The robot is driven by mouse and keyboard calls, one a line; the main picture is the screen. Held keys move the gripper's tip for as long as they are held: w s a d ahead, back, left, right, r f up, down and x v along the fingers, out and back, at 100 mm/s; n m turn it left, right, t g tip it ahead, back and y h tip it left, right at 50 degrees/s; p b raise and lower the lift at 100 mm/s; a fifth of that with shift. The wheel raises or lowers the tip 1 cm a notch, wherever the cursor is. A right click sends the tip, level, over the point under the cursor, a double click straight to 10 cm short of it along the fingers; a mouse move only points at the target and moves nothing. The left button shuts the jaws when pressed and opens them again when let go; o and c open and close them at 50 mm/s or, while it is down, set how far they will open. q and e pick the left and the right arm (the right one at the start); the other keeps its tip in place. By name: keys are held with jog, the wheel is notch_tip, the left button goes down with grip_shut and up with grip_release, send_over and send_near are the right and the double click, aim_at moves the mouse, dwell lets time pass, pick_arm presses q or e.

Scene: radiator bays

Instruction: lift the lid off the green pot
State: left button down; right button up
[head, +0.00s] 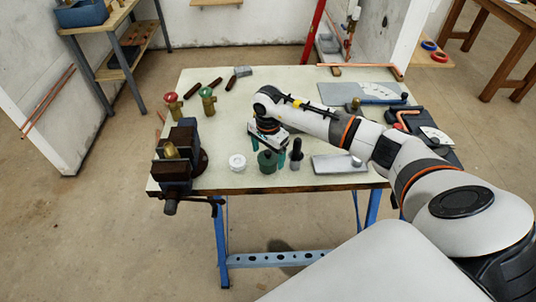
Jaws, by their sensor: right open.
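The green pot (267,163) is a small dark green jar standing near the front edge of the workbench. Its top is partly hidden by my right gripper, so I cannot tell the lid apart from the pot. My right gripper (269,152) is open, pointing down just above and behind the pot, with greenish fingers to either side of its top. I cannot tell whether the fingers touch it. My left gripper is not in view.
A white roll (237,162) stands left of the pot, and a dark bottle (296,154) stands close on its right. A grey metal plate (335,164) lies further right. A vise (180,160) is at the bench's left end. Valves with red (172,103) and green (207,100) tops stand behind.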

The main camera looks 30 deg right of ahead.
jog(key=c, duration=1)
jog(key=shift+r, duration=0.1)
jog(key=shift+c, duration=0.2)
